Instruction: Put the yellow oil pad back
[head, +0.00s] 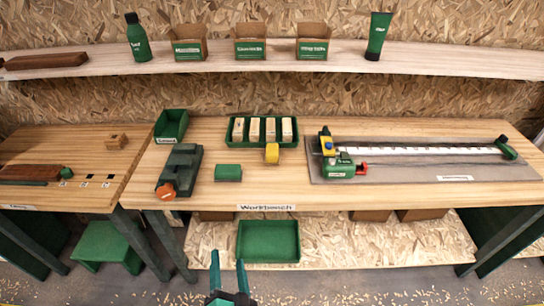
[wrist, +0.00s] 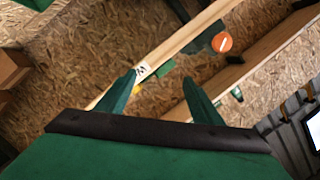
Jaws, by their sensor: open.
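A small yellow block (head: 272,153), which looks like the oil pad, stands on the workbench (head: 290,192) just in front of the green tray (head: 262,143). The tray holds several pale blocks in a row. My gripper (head: 228,262) is low in front of the bench, apart from the yellow block. It is open with nothing between its fingers. In the wrist view my gripper (wrist: 158,80) points at the bench's front edge, and a bit of yellow shows beside the left finger, too small to be sure of.
A green block (head: 228,172) and a dark green vise with an orange knob (head: 166,191) are left of the yellow block. A measuring rig (head: 420,152) with green and yellow parts fills the bench's right. A green bin (head: 268,240) sits below. The bench's front middle is clear.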

